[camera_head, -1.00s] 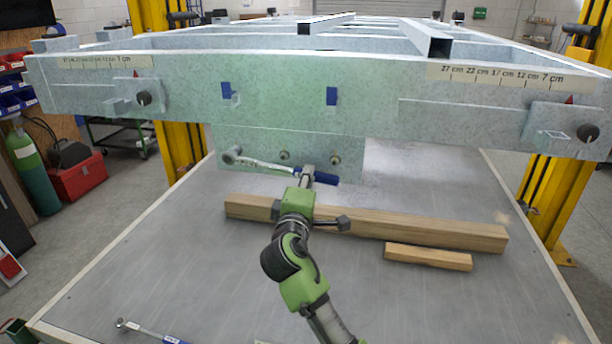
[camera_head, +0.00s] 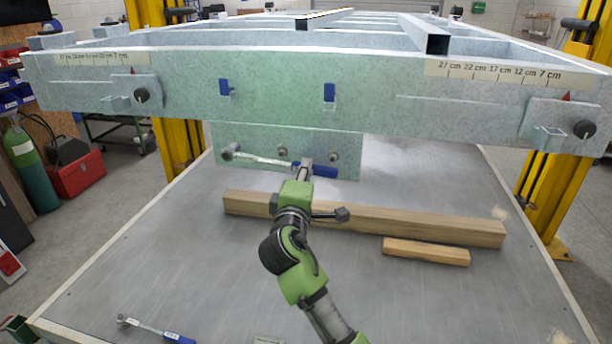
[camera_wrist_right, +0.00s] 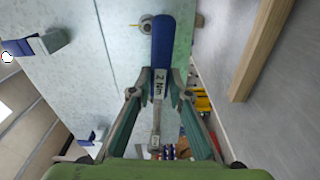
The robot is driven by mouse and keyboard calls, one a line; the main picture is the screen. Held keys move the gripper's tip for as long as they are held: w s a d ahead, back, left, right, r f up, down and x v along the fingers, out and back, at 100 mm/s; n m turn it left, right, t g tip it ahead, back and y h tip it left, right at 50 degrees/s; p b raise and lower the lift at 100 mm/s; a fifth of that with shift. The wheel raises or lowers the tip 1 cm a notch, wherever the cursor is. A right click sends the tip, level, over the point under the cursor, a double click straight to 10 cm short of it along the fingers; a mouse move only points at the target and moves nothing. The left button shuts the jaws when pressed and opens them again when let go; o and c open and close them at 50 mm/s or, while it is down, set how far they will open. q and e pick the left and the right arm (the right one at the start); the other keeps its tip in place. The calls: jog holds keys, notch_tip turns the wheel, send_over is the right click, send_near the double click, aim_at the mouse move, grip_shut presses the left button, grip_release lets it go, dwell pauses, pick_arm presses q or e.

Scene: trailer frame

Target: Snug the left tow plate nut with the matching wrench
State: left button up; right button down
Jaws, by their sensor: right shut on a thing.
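The grey tow plate (camera_head: 245,134) hangs below the front beam of the trailer frame. It bears a row of fasteners: the left one is covered by the wrench head, with a middle nut (camera_head: 282,152) and a right nut (camera_head: 334,155) bare. My right gripper (camera_head: 305,172) is shut on the wrench near its blue handle (camera_head: 324,171). The wrench's steel shaft (camera_head: 262,160) runs left to the left nut, nearly level. Whether the head is fully seated cannot be told. In the right wrist view the fingers (camera_wrist_right: 155,86) clasp the labelled blue handle (camera_wrist_right: 162,42). My left gripper is out of view.
A second blue-handled wrench (camera_head: 150,328) lies at the table's front left. A long wooden beam (camera_head: 410,224) and a short block (camera_head: 426,251) lie on the grey table (camera_head: 450,300) below the plate. Yellow posts (camera_head: 545,195) stand at both sides.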

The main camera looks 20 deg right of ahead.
jog(key=shift+a+f+m+b, duration=0.2)
jog(key=shift+f+m+b, duration=0.2)
jog(key=shift+f+b, duration=0.25)
jog(key=shift+r, duration=0.1)
jog(key=f+b, duration=0.1)
jog(key=f+m+b, duration=0.1)
jog(key=b, duration=0.1)
jog(key=f+b, duration=0.1)
jog(key=b, duration=0.1)
jog(key=shift+w+a+f+m, duration=0.1)
jog(key=shift+w+a+m, duration=0.2)
jog(key=shift+m, duration=0.1)
